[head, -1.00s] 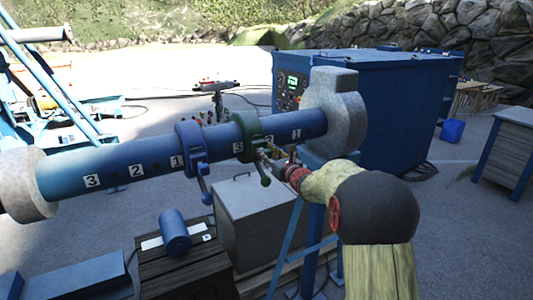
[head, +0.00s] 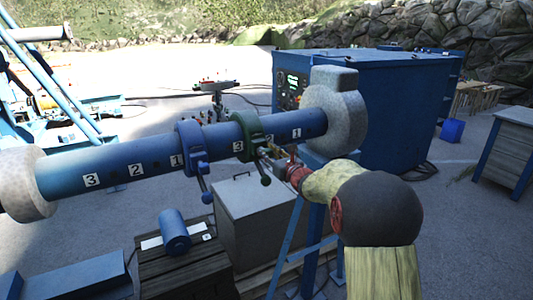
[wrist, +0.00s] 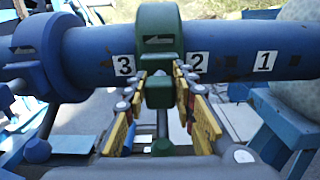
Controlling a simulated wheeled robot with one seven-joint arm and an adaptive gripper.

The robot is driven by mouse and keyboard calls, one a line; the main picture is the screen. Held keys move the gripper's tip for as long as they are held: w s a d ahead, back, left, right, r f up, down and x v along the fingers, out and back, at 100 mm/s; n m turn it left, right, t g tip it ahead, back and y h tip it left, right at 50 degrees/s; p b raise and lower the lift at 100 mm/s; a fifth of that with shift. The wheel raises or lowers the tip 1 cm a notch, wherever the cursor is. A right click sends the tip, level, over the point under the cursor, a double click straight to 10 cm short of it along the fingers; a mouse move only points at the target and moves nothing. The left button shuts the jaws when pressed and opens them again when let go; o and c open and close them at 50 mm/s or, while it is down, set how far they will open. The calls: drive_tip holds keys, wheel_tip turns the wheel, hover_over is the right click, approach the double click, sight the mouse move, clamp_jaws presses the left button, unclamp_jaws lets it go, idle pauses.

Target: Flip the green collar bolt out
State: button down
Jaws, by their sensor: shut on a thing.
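The green collar (head: 249,131) sits around the blue bar (head: 110,172), between the labels 3 and 2 in the wrist view (wrist: 160,42). Its bolt hangs below the bar and ends in a green ball knob (head: 265,180); the knob also shows low between my fingers in the wrist view (wrist: 162,147). My gripper (wrist: 160,82) reaches in from the right in the head view (head: 272,155). Its yellow-sided fingers lie on either side of the collar's lower front part and are shut on it. The bolt's shank is mostly hidden by the fingers and collar.
A blue collar (head: 189,146) with its own hanging handle sits on the bar to the left. Stone-grey end blocks (head: 340,110) hold the bar. A grey box (head: 250,215) and a wooden crate (head: 185,270) with a blue cylinder stand below. A blue cabinet (head: 400,110) stands behind.

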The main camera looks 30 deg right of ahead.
sight(269, 153)
drive_tip(key=s+b, duration=0.1)
drive_tip(key=s, duration=0.2)
drive_tip(key=shift+b, duration=0.3)
drive_tip(key=shift+w+f, duration=0.15)
drive_tip(key=c, duration=1.9)
unclamp_jaws()
drive_tip(key=shift+o, duration=1.4)
drive_tip(key=shift+s+d, duration=0.1)
drive_tip(key=shift+s, duration=0.1)
drive_tip(key=shift+o, duration=0.8)
drive_tip(key=shift+w, duration=0.1)
drive_tip(key=s, duration=1.2)
drive_tip(key=shift+d, duration=0.15)
